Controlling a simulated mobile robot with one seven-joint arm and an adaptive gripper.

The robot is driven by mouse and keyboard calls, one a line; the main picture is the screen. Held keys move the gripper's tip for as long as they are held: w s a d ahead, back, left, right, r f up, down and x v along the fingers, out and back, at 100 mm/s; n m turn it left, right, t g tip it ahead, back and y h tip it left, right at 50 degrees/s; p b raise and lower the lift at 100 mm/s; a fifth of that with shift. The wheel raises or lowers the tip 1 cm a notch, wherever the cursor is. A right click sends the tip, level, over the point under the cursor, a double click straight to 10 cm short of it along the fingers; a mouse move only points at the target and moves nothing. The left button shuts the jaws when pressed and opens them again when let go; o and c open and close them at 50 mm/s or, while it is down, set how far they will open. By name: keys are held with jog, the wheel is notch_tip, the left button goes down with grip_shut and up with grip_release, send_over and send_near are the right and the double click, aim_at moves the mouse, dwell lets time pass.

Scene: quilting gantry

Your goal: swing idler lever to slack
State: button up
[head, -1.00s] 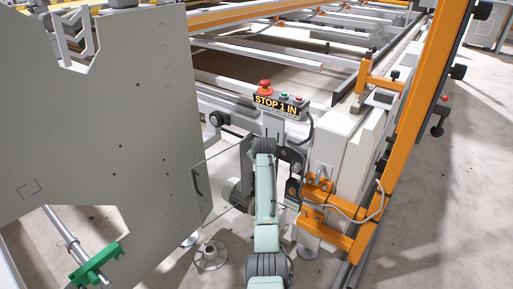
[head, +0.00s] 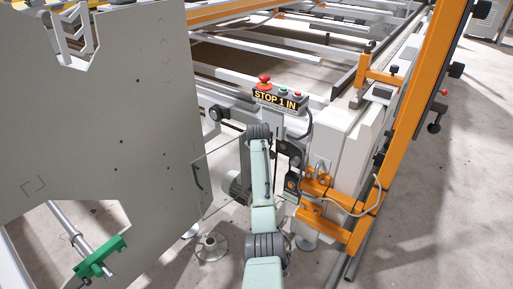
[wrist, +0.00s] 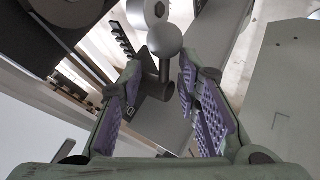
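The idler lever appears to be the grey ball knob (wrist: 165,40) on a short stem in the wrist view. My gripper (wrist: 160,75) is open, with a purple-padded finger on each side. The ball shows just beyond the fingertips, and the stem runs down between them. I cannot tell whether either finger touches it. A dark toothed strip (wrist: 120,42) lies left of the knob. In the head view my arm reaches to the machine's near end below the "STOP 1 IN" box, and it hides the gripper and lever.
A large grey panel (head: 110,130) stands close on the left. The control box (head: 279,98) with a red button sits above my arm. Orange brackets (head: 325,205) and a looped cable stand close on the right. Open floor (head: 440,220) lies further right.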

jog(key=shift+o, duration=0.6)
jog(key=shift+s+d, duration=0.1)
jog(key=shift+d, duration=0.1)
jog(key=shift+s+r, duration=0.2)
jog(key=v, duration=1.1)
jog(key=shift+a+r, duration=0.15)
jog(key=shift+r, duration=0.1)
jog(key=shift+s, duration=0.15)
